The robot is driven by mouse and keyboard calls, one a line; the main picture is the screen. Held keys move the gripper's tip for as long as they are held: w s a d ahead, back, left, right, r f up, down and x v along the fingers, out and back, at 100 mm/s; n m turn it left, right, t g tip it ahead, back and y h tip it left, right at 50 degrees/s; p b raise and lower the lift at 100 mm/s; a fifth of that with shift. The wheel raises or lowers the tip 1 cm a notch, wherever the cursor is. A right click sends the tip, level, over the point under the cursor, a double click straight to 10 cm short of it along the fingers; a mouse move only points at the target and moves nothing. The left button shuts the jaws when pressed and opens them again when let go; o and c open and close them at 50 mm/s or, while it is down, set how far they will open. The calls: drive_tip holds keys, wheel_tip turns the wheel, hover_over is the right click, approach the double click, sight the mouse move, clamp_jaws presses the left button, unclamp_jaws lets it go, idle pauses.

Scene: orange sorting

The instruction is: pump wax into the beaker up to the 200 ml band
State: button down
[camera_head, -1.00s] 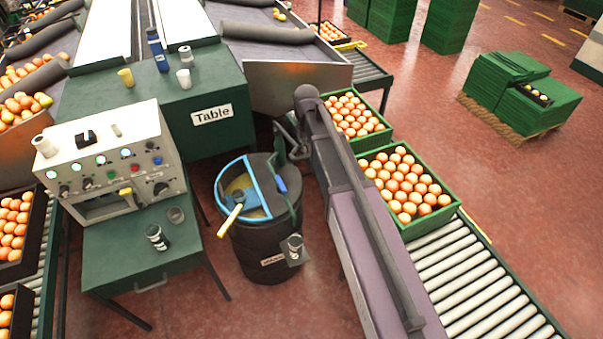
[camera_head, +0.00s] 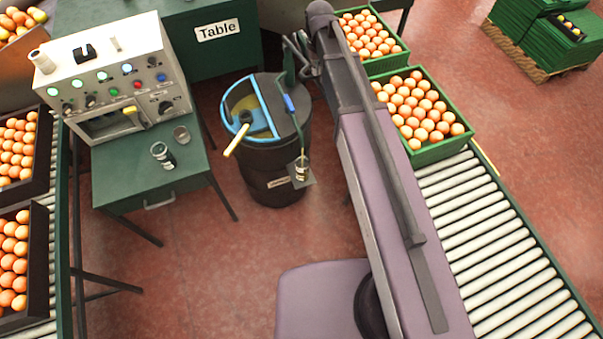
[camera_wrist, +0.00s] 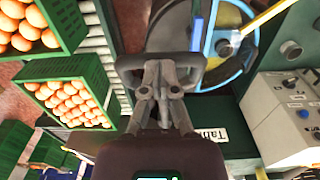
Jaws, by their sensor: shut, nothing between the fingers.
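The wax drum (camera_head: 275,185) is a dark barrel with a half-open lid and a blue rim; yellowish wax shows inside. A dark pump (camera_head: 290,70) with a blue part stands at its back right edge. The beaker (camera_head: 302,170) stands upright on a small ledge at the drum's front right, below the pump. Its fill level and bands are too small to read. My gripper (camera_head: 297,45) is behind the pump top, partly hidden. In the wrist view my gripper (camera_wrist: 163,75) is shut and empty, with a grey bar across its tips; contact is unclear.
A yellow-handled tool (camera_head: 237,140) leans over the drum's rim. Green crates (camera_head: 455,155) of oranges sit on the roller conveyor at right. The floor before the drum is clear.

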wheel_tip(320, 180, down, 14)
drive_tip(key=r+b, duration=0.1)
drive_tip(key=b, duration=1.2)
wheel_tip(320, 180, up, 15)
drive_tip(key=p, duration=1.6)
drive_tip(key=shift+r+p, duration=0.4)
drive_tip(key=shift+r, duration=0.1)
wheel_tip(320, 180, down, 17)
drive_tip(key=b, duration=1.7)
wheel_tip(320, 180, up, 15)
drive_tip(key=p, duration=1.6)
drive_tip(key=shift+r, duration=0.15)
drive_tip(key=shift+r+p, duration=0.3)
drive_tip(key=shift+r, duration=0.1)
drive_tip(key=shift+r+p, duration=0.35)
drive_tip(key=shift+r, duration=0.25)
drive_tip(key=shift+f, duration=0.1)
